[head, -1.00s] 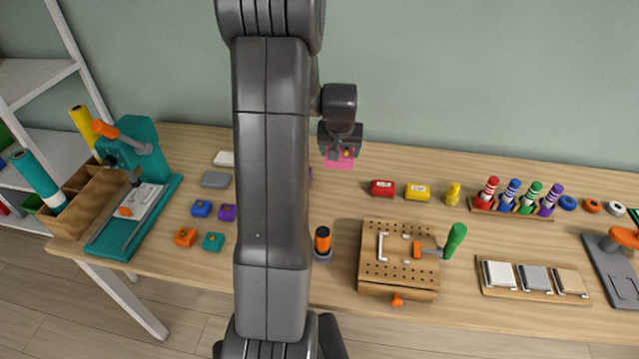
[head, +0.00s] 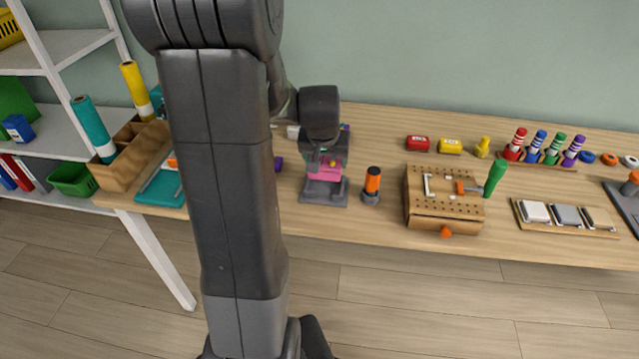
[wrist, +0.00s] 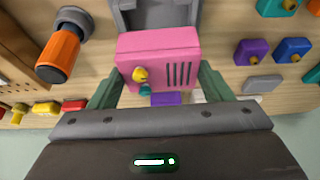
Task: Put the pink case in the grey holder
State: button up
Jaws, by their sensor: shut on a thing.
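The pink case (wrist: 158,60) is in my gripper (wrist: 158,78), between two green fingers that are shut on its sides. It has a yellow knob, a teal knob and dark slots. In the head view the case (head: 325,173) is at the grey holder (head: 325,196), low over its front part. In the wrist view the grey holder (wrist: 157,14) lies just beyond the case, partly hidden by it. I cannot tell whether the case touches the holder. My gripper (head: 326,162) points down in the head view.
An orange and black cylinder (head: 371,185) stands close right of the holder. A pegboard box (head: 444,203) with a green-handled tool is farther right. In the wrist view, purple (wrist: 251,50) and blue (wrist: 292,49) blocks lie to the right. My arm hides part of the table's left.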

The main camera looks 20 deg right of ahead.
aim_at(324, 169)
jog(key=shift+f, duration=2.7)
jog(key=shift+f+b, duration=0.1)
jog(key=shift+b, duration=0.2)
jog(key=shift+f, duration=0.15)
jog(key=o, duration=1)
jog(key=shift+r, duration=0.5)
jog(key=p+v, duration=0.1)
jog(key=v, duration=1)
jog(key=shift+s+r, duration=0.2)
jog(key=shift+a, duration=0.1)
